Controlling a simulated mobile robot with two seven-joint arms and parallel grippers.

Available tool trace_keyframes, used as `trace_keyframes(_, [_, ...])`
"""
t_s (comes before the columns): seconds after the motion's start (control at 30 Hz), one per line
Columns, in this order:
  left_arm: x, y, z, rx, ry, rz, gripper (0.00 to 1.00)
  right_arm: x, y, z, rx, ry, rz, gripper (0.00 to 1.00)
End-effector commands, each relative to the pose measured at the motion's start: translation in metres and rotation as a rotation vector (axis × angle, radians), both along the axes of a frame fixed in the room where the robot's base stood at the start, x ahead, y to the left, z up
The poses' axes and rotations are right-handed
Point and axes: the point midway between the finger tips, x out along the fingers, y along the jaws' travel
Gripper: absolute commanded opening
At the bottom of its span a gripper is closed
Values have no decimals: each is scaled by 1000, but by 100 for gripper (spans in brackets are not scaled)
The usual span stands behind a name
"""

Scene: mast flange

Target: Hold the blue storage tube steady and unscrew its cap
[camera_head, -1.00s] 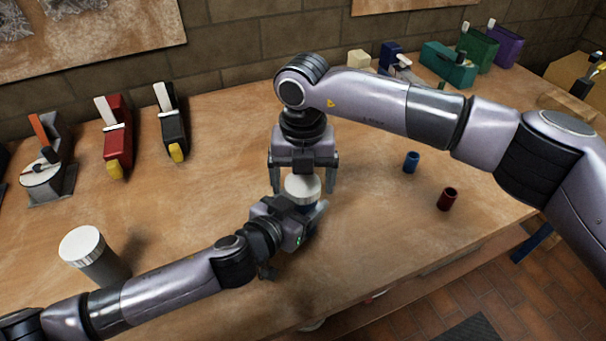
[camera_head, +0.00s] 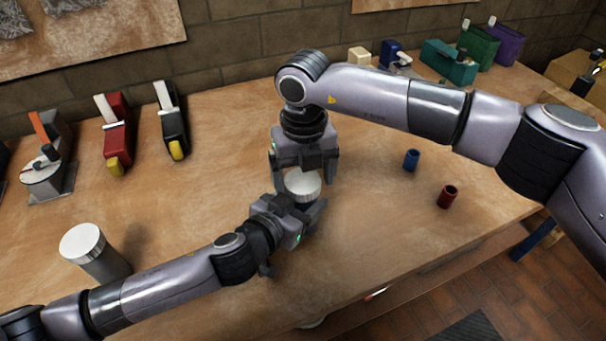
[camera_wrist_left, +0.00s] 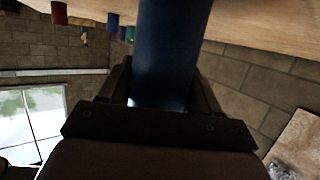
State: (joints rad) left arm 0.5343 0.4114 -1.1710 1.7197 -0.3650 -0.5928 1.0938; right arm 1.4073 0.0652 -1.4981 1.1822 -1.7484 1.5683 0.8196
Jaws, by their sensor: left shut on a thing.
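The blue storage tube (camera_wrist_left: 170,50) stands between the fingers of my left gripper in the left wrist view. My left gripper (camera_head: 307,212) is shut on it. In the head view the tube body is hidden behind this gripper. Its white cap (camera_head: 303,184) shows on top, roughly in the middle of the picture. My right gripper (camera_head: 304,182) points down over the cap from behind. Its fingers are apart on either side of the cap, and I see no clear contact.
A grey container with a white lid (camera_head: 83,242) stands at the left. Small blue (camera_head: 411,160) and dark red (camera_head: 447,197) cups stand at the right. Red (camera_head: 117,140) and black (camera_head: 173,125) dispensers stand at the back left. The front table edge is close to the grippers.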

Motion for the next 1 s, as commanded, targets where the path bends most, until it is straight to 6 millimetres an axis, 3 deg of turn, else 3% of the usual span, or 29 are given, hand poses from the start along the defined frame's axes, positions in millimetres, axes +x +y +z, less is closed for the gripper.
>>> trace_keyframes(0.37, [0,-1,1,-1,-2,-3,0,-2,3,2,9,3,4,94])
trace_keyframes(0.7, [0,-1,0,0,-1,-2,0,-1,3,42,7,0,4,94])
trace_keyframes(0.97, [0,-1,0,0,-1,-1,0,-1,2,45,5,1,2,94])
trace_keyframes(1.0, [0,-1,0,0,-1,-1,76,-1,2,45,5,1,1,94])
